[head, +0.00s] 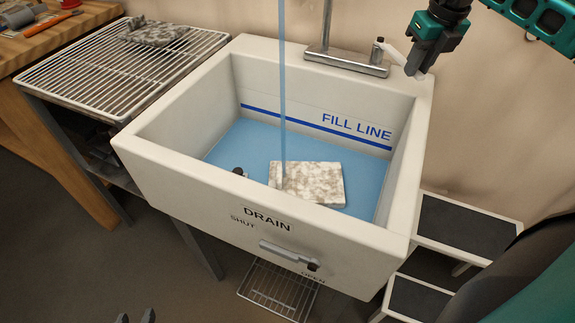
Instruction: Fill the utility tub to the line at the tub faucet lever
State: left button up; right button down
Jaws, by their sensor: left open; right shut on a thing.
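The white utility tub (170,152) holds blue water (250,145), whose surface lies a little below the blue FILL LINE (280,116) on the back wall. A thin water stream (283,70) falls into it. The faucet base (345,62) stands on the back rim; the spout top is out of view. My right gripper (414,70) is shut on the pale faucet lever (392,50) at the back right corner. My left gripper (136,318) is open and empty at the bottom edge, mostly cut off, away from the tub.
A speckled slab (320,182) and a dark knob-like piece (240,172) are in the tub. The drain handle (285,252) is on the front between SHUT and OPEN labels. A wire rack (90,80) is at left, a dark-topped step (465,225) at right.

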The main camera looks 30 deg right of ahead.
jog(key=shift+r, duration=0.15)
jog(key=shift+d+n+p, duration=0.4)
jog(key=shift+d+n, duration=0.5)
jog(key=shift+d, duration=0.35)
jog(key=shift+s, duration=0.1)
dwell(6.5)
